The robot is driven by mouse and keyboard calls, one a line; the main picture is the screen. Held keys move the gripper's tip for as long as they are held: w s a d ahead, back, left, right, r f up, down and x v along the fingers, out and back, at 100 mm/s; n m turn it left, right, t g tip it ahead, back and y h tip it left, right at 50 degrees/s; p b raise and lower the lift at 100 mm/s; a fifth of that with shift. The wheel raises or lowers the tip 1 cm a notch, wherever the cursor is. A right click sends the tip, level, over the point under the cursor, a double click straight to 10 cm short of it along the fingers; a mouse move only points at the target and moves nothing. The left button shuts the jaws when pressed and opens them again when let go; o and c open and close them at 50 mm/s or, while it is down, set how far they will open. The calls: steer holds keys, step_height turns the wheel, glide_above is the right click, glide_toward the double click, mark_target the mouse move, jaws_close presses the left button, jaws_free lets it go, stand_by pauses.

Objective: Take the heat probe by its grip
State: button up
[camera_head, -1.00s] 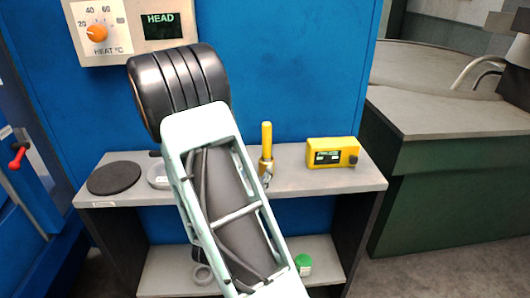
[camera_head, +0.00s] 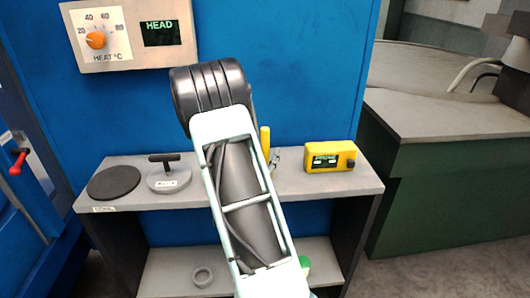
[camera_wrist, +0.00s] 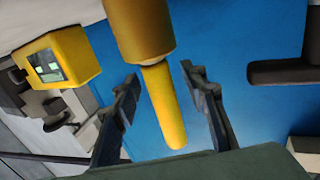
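The heat probe's yellow grip (camera_head: 265,142) stands upright on the grey bench top in the head view, its lower part hidden behind my arm. In the wrist view the yellow grip (camera_wrist: 164,108) extends from a wider brass-coloured part (camera_wrist: 140,30). My gripper (camera_wrist: 159,75) is open, with one dark finger on each side of the yellow grip. Gaps show between the grip and both fingers, and I see no contact. My arm hides most of the gripper in the head view.
A yellow meter box (camera_head: 330,157) stands right of the probe; it also shows in the wrist view (camera_wrist: 62,58). A grey weight with a black handle (camera_head: 168,178) and a black disc (camera_head: 114,182) lie to the left. A blue wall (camera_head: 300,70) rises behind.

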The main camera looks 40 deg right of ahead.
jaws_close()
steer(key=shift+r, duration=0.1)
stand_by(0.3)
